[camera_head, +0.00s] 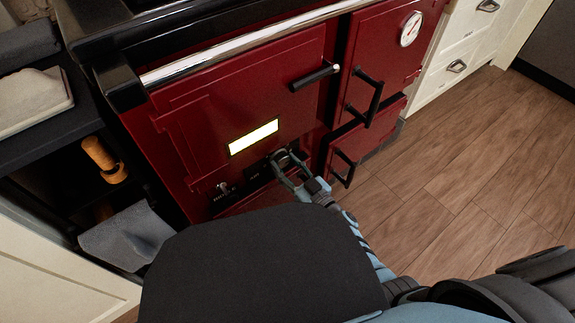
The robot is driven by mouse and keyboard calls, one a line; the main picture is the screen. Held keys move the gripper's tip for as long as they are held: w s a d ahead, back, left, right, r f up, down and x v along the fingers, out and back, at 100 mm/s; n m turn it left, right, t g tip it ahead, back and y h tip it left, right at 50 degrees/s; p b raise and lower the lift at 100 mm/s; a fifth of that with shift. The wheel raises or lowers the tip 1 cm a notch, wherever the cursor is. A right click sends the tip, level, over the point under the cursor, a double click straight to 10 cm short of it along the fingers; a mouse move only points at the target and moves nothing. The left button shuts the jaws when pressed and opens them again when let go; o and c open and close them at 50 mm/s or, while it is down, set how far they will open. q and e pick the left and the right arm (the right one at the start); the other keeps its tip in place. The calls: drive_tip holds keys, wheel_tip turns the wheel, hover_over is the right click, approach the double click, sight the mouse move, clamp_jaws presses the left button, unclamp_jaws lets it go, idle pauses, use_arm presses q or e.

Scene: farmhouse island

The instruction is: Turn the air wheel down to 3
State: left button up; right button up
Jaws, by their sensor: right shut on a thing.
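The red range cooker (185,105) stands in front of me with a bright lit window (254,137) in its lower left door. Just below that window is a dark panel (256,172) with small pale lettering, too small to read surely. My right gripper (284,160) reaches up to this panel from the lower right and is shut on the air wheel. The fingers cover most of the wheel, so its shape and number setting cannot be read. My left gripper is not in view.
A small lever (224,188) sits left of the panel. Black handles (316,76) and (364,97) stick out from the doors. A chrome rail (240,45) runs along the top. A shelf with a grey cloth (125,237) is at left. The wooden floor (470,170) at right is clear.

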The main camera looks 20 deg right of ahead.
drive_tip(key=shift+n, duration=0.4)
drive_tip(key=n, duration=0.4)
drive_tip(key=shift+n, duration=0.3)
drive_tip(key=shift+d+n, duration=0.1)
drive_tip(key=shift+n, duration=1.9)
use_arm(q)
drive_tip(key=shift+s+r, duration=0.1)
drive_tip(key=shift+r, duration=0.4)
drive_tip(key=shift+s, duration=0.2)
use_arm(e)
drive_tip(key=shift+n, duration=0.3)
